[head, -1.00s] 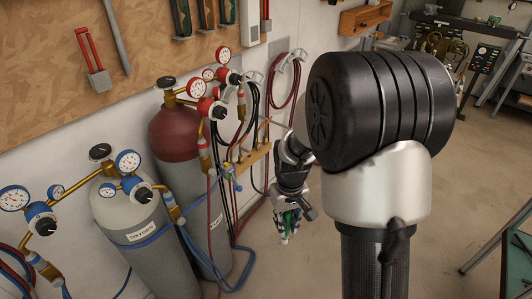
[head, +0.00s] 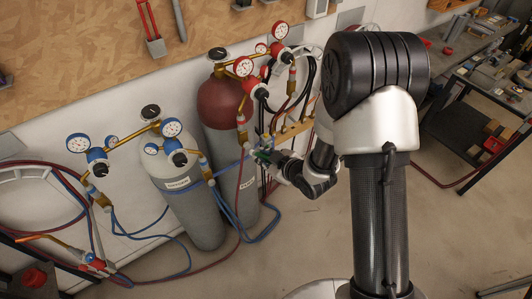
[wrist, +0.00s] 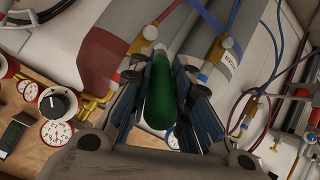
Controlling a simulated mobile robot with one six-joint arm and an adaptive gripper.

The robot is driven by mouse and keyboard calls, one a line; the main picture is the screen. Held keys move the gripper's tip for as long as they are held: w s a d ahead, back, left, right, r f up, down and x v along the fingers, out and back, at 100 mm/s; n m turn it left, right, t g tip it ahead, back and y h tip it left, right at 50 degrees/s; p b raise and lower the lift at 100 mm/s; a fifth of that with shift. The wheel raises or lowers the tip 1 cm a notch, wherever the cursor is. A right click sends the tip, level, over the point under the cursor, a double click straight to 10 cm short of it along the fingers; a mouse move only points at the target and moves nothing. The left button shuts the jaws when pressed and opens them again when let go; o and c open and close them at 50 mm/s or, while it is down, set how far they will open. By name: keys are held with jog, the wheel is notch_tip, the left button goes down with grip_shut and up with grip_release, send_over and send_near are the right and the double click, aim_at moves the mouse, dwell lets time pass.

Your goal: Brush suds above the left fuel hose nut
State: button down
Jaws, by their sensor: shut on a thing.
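My gripper (head: 263,154) is shut on a green, rounded tool (wrist: 159,92), which lies between its two dark fingers in the wrist view. The tool's bristles cannot be made out. In the head view the gripper is in front of the grey fuel cylinder, below the left fuel regulator (head: 254,88). The left fuel hose fitting (head: 242,130) hangs under that regulator, just above and left of the gripper. Its nut is too small to tell clearly, and I cannot tell whether the tool touches it. No suds can be made out.
The red-topped cylinder (head: 224,104) stands behind the fitting, with the grey oxygen cylinder (head: 183,205) to its left. A brass manifold (head: 293,132) is on the wall. Open floor lies at the front right.

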aim_at(255, 152)
jog(key=shift+w+a+p, duration=0.15)
jog(key=shift+w+a, duration=0.4)
jog(key=shift+w, duration=0.25)
jog(key=shift+w+a+p, duration=0.2)
jog(key=shift+w+a, duration=0.4)
jog(key=shift+w, duration=0.25)
jog(key=shift+w+a+p, duration=0.15)
jog(key=shift+w+a, duration=0.4)
jog(key=shift+w, duration=0.25)
jog(key=shift+w+a, duration=0.4)
jog(key=shift+w, duration=0.25)
jog(key=shift+w+d, duration=1.05)
jog(key=shift+d, duration=0.7)
jog(key=shift+s+a+b, duration=0.55)
jog(key=shift+a+b, duration=0.2)
jog(key=shift+a, duration=0.15)
jog(key=shift+s+a+b, duration=0.5)
jog(key=shift+a+b, duration=0.2)
jog(key=shift+a, duration=0.15)
jog(key=shift+s+d+b, duration=0.25)
jog(key=shift+s+d, duration=0.3)
jog(key=shift+s, duration=0.3)
jog(key=shift+s+d+b, duration=0.3)
jog(key=shift+s+d, duration=0.3)
jog(key=shift+s, duration=0.2)
jog(key=shift+s+d+b, duration=0.25)
jog(key=shift+s+d, duration=0.3)
jog(key=shift+s, duration=0.3)
jog(key=shift+s, duration=0.1)
